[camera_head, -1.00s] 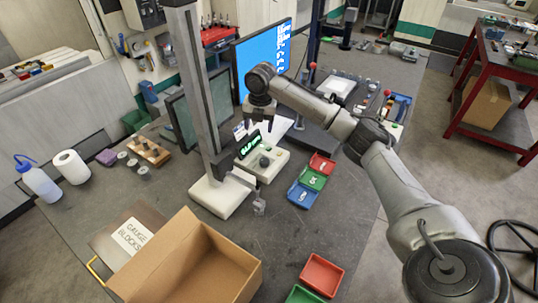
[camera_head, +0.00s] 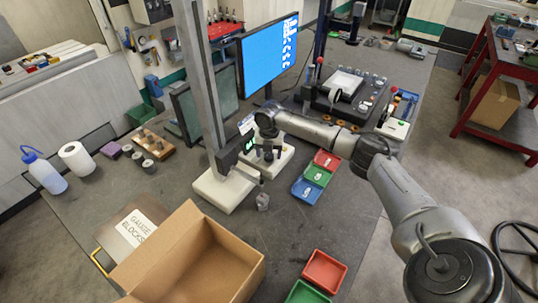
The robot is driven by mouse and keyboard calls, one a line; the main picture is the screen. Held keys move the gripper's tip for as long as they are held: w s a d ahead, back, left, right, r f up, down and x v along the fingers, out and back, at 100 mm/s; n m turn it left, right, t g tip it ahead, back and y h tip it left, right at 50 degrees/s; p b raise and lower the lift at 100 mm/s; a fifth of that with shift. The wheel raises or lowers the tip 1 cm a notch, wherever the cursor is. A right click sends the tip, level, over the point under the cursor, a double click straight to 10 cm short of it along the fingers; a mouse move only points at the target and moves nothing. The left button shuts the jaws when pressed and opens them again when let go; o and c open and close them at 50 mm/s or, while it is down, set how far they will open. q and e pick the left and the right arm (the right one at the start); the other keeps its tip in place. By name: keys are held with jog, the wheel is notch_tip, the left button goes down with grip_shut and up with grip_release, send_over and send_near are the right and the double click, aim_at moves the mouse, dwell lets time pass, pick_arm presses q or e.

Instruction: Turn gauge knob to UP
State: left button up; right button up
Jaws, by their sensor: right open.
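The gauge unit (camera_head: 284,161) is a pale box behind the foot of the tall grey stand, with a green-lit display (camera_head: 250,143) on its left part. A dark knob (camera_head: 267,156) sits on its top. My right gripper (camera_head: 268,155) points down over the box with its fingers open, at or just above the knob. The wrist and fingers cover much of the box, and I cannot tell whether the fingers touch the knob. The knob's marking cannot be read. My left gripper is not in view.
The tall stand (camera_head: 228,190) rises close to the left of the gripper. Red, green and blue trays (camera_head: 307,190) lie to the right. A monitor (camera_head: 268,60) stands behind. An open cardboard box (camera_head: 190,255) is in front.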

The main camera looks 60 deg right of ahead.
jog(key=shift+f, duration=0.55)
jog(key=shift+r, duration=0.1)
jog(key=c, duration=0.9)
